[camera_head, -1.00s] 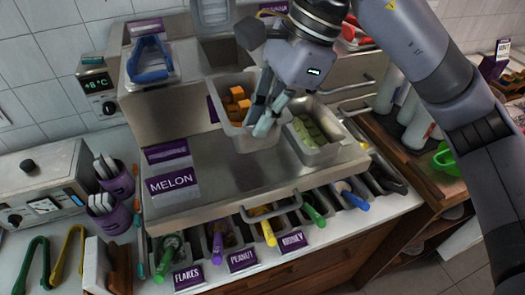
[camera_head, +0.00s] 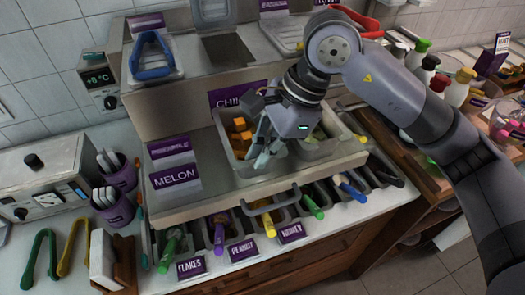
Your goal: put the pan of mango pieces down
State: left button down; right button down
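The metal pan of mango pieces (camera_head: 240,168) is at the front level of the steel topping station, right of the MELON label. Orange cubes (camera_head: 240,137) show in it. My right gripper (camera_head: 262,160) points down at the pan's right side, its fingers close together at the rim and apparently pinching it. The gripper hides that side and the exact contact. The pan looks roughly level and low in the station; whether it rests fully on its support cannot be told. My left gripper is not in view.
A pan with pale green pieces (camera_head: 322,146) sits right beside it, partly behind my gripper. An empty opening (camera_head: 229,49) is in the upper level. A steel handle (camera_head: 270,203) and several colored scoop handles line the front. Purple cups (camera_head: 120,173) stand at left.

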jog(key=c, duration=1.8)
grip_release()
jog(key=b+v, duration=0.2)
jog(key=v, duration=1)
